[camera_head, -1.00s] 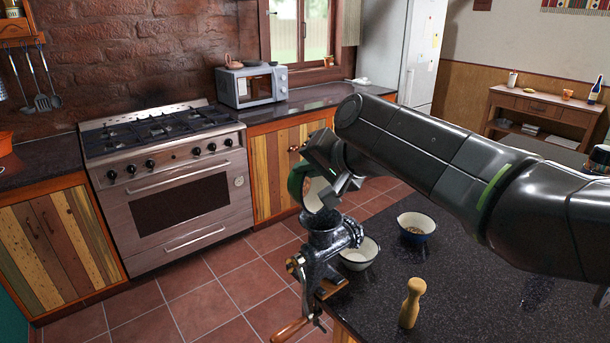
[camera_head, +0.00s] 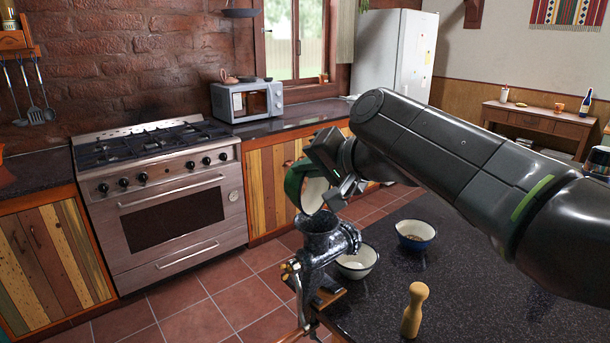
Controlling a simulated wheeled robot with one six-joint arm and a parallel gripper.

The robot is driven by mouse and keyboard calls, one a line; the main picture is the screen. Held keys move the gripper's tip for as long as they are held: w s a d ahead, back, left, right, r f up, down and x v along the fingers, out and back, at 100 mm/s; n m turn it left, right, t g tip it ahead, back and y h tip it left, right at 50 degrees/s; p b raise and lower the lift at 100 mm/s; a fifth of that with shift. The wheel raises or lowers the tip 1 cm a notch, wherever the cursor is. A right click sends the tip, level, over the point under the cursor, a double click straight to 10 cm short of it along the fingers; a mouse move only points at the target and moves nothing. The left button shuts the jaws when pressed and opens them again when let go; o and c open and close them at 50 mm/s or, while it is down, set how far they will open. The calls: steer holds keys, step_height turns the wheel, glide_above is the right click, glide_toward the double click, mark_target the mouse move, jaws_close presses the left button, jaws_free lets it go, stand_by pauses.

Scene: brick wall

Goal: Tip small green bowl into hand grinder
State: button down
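The small green bowl (camera_head: 293,184) is held steeply tipped, with its pale inside facing right. Its lower rim is just above the mouth of the dark metal hand grinder (camera_head: 322,246); I cannot tell whether they touch. No contents show on the visible part of its inside. My gripper (camera_head: 331,172) is at the bowl's upper right side and appears closed on its rim, though the fingertips are partly hidden. The grinder stands clamped at the counter's left edge.
A white bowl (camera_head: 357,262) stands right beside the grinder. A blue bowl (camera_head: 415,236) with brownish contents stands farther right. A wooden pestle (camera_head: 414,310) stands upright near the front. The dark counter (camera_head: 470,300) is clear to the right.

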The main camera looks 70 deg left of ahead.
steer(key=shift+w+d+m+g+y+b, duration=0.1)
steer(key=shift+w+d+g+y+b, duration=0.4)
steer(key=shift+b, duration=2.25)
steer(key=shift+w+d+m+g+y+b, duration=0.2)
steer(key=shift+d+y+b, duration=0.45)
steer(key=shift+b, duration=2.15)
steer(key=shift+w+d+g+y+b, duration=0.3)
steer(key=shift+w+d+y+b, duration=0.25)
steer(key=shift+b, duration=2.2)
steer(key=shift+s+r+y+b, duration=0.15)
steer(key=shift+y+b, duration=0.15)
steer(key=shift+b, duration=0.25)
